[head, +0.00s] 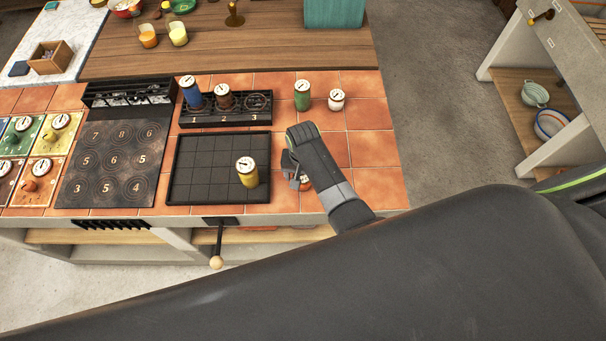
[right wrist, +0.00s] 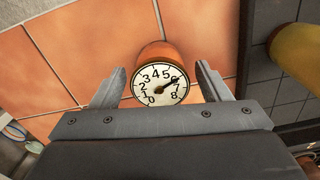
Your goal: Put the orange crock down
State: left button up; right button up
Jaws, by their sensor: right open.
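The orange crock (right wrist: 157,55) has a white numbered dial on its lid. In the right wrist view it stands on the terracotta tiles, between the two fingers of my right gripper (right wrist: 160,88). The fingers are spread, with a gap on each side of it. In the head view my right gripper (head: 298,176) is over the tiles just right of the black gridded tray (head: 205,150). It hides most of the orange crock; only a bit of the lid (head: 305,180) shows. My left gripper is not in view.
A yellow crock (head: 247,173) stands on the gridded tray, left of my gripper. A numbered rack (head: 225,119) holds a blue and a brown crock. A green crock (head: 302,96) and a white-lidded one (head: 336,100) stand behind. Tiles to the right are clear up to the counter edge.

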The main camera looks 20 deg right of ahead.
notch_tip(320, 180, up, 4)
jog(key=p, duration=0.2)
jog(key=shift+f+p, duration=0.25)
jog(key=shift+p, duration=0.1)
notch_tip(320, 180, up, 8)
jog(key=shift+b, duration=0.3)
